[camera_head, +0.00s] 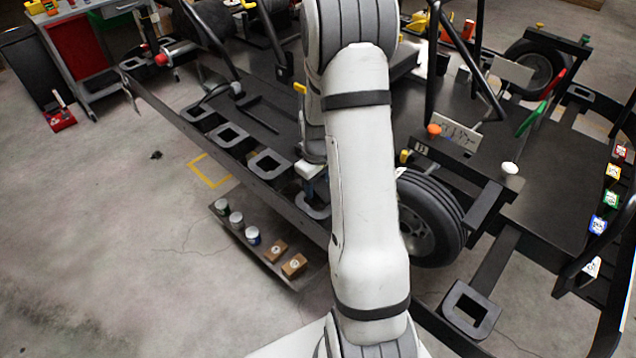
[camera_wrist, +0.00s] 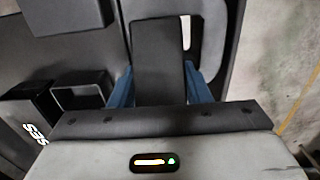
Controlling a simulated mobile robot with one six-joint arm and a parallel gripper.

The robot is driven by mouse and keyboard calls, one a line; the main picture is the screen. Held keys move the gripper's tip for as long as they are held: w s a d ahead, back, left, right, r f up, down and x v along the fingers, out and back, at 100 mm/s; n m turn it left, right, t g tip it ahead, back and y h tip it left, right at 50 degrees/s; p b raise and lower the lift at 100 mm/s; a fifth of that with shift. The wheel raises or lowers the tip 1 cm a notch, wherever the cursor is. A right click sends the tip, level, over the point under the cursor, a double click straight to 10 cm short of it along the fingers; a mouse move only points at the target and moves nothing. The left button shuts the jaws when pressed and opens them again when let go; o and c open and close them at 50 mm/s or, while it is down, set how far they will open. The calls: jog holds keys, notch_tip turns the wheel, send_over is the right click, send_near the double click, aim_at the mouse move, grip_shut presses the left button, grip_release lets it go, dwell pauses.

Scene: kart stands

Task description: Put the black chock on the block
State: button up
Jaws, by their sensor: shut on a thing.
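In the wrist view my gripper (camera_wrist: 159,72) has its two blue fingers on either side of a dark, flat-faced piece, which looks like the black chock (camera_wrist: 159,45). The fingers are shut on it. In the head view my gripper (camera_head: 311,186) hangs over the near side of the black kart platform, just above a black square frame (camera_head: 314,206). My arm hides part of it, and the chock cannot be made out there. I cannot tell for sure which thing is the block.
More black square frames (camera_head: 268,163) line the platform edge. A wheel (camera_head: 430,217) stands right of my arm. A yellow square (camera_head: 209,171) marks the floor.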

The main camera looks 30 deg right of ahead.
jog(key=o, duration=1)
jog(key=shift+f, duration=0.1)
jog(key=shift+o, duration=0.2)
notch_tip(320, 180, up, 11)
jog(key=shift+b, duration=0.5)
jog(key=s+a+r+m+t, duration=0.1)
jog(key=s+a+r+m, duration=0.1)
jog(key=s+a+r, duration=0.4)
jog(key=s+a+r+m+t, duration=0.2)
jog(key=s+a+r, duration=0.4)
jog(key=s, duration=0.7)
jog(key=shift+s+a, duration=0.3)
jog(key=shift+a, duration=0.65)
jog(key=shift+r, duration=0.1)
